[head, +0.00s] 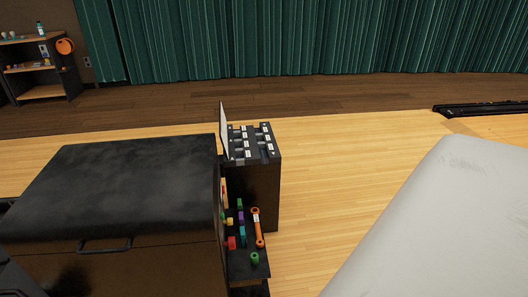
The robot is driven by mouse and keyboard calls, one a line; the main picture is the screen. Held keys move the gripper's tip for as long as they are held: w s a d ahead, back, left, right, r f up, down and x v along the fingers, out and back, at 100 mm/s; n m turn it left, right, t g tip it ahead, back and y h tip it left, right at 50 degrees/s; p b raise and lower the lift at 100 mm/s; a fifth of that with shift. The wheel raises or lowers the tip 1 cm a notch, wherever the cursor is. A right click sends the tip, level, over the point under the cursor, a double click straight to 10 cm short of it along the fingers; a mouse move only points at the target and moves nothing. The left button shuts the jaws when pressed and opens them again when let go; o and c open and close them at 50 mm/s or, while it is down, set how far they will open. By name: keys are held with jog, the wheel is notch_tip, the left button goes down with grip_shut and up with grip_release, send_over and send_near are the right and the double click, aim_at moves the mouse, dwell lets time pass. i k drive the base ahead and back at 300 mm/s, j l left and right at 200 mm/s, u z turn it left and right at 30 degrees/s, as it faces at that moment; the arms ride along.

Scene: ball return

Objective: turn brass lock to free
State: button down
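I cannot make out a brass lock in the head view. A dark upright cabinet (258,193) stands near the middle, with a top panel (252,143) of small labelled parts, too small to read. A thin pale panel (224,130) stands upright at the left edge of its top. A large black box (130,185) with a handle (104,246) on its near side is left of the cabinet. My gripper is out of view.
A low dark shelf (247,268) in front of the cabinet carries an orange tool (257,228) and several small coloured pieces. Wooden floor (335,150) is clear right of the cabinet. A shelf unit (40,68) and green curtains (270,38) are at the back.

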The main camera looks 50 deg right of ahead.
aim_at(229, 221)
jog(key=k+l+z, duration=0.2)
jog(key=z, duration=0.2)
jog(key=k+l+z, duration=0.1)
jog(key=l+z, duration=0.25)
